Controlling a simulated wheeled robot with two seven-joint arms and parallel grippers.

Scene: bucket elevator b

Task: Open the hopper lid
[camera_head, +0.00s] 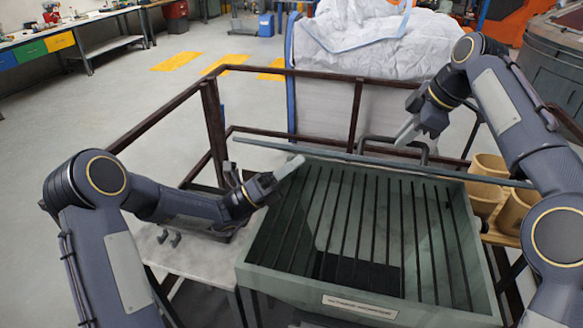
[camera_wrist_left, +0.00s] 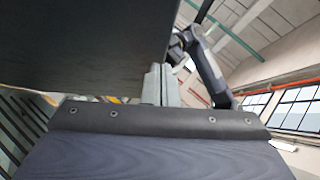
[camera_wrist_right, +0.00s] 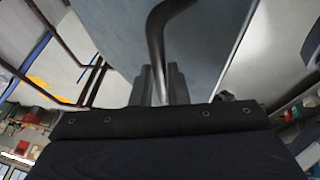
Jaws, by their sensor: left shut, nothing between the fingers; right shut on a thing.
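The green-grey hopper (camera_head: 255,285) stands in front of me with its top uncovered, showing a grate of dark bars inside. The lid (camera_head: 335,155) is raised and seen nearly edge-on as a thin grey strip beyond the grate. Its dark bent handle (camera_head: 378,140) rises behind that edge. My right gripper (camera_head: 405,132) is shut on the handle (camera_wrist_right: 160,45), which runs between its fingers in the right wrist view. My left gripper (camera_head: 292,167) is shut and empty above the hopper's far left corner, close to the lid. In the left wrist view a dark panel, apparently the lid (camera_wrist_left: 80,45), lies beside the fingertips.
A dark brown railing (camera_head: 300,73) surrounds the far side. A large white bulk bag (camera_head: 350,55) stands behind it. Tan buckets (camera_head: 487,170) are at the right. A pale side table (camera_head: 190,257) is at the left, and the floor beyond is open.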

